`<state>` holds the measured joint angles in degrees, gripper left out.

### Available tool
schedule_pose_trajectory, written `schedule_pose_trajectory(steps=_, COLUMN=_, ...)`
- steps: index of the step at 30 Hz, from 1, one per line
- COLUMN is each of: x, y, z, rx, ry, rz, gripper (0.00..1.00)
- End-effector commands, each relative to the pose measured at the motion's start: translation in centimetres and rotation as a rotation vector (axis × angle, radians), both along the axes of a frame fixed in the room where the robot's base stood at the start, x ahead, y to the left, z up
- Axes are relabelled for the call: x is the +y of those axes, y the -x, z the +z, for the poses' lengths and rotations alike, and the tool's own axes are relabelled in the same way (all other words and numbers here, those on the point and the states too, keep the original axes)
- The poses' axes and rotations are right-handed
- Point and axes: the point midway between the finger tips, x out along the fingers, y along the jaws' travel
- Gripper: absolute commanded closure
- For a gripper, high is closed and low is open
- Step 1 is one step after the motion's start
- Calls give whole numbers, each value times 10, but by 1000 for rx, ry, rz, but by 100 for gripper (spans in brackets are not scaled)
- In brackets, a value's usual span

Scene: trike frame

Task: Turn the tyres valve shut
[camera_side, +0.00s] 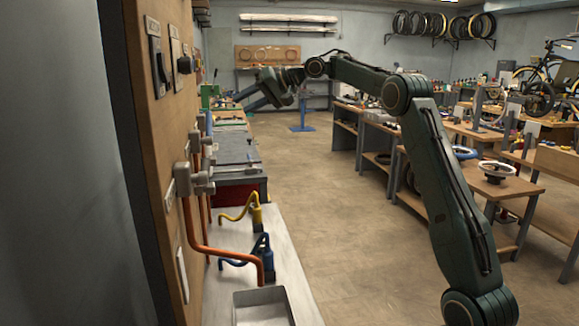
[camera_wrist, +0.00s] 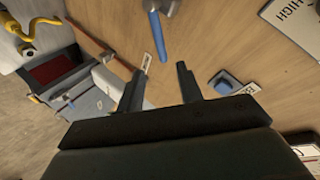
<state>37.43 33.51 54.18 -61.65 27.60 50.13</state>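In the wrist view a valve with a blue lever handle (camera_wrist: 156,38) sits on the wooden board at the top, just beyond my fingers. I cannot read which valve is the tyres one. A small label plate (camera_wrist: 147,63) is below the lever, its text too small to read. My gripper (camera_wrist: 160,68) is open, with nothing between its fingers. In the side view my gripper (camera_side: 240,98) is out at the far part of the wall board, its fingertips hard to make out. Grey valve bodies (camera_side: 196,178) with orange pipes are on the near part of the board.
Below the board in the side view are yellow (camera_side: 256,214) and blue (camera_side: 264,256) hose fittings and a grey tray (camera_side: 263,294). The floor (camera_side: 320,210) is clear.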

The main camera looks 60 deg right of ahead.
Motion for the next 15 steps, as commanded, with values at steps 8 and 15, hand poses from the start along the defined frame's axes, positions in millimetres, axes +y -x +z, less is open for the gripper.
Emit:
schedule_pose_trajectory(steps=8, x=-2, y=5, z=2, rx=1, ry=0, rz=-1, gripper=64)
schedule_pose_trajectory(steps=15, x=-2, y=5, z=2, rx=-1, ry=5, rz=2, gripper=87)
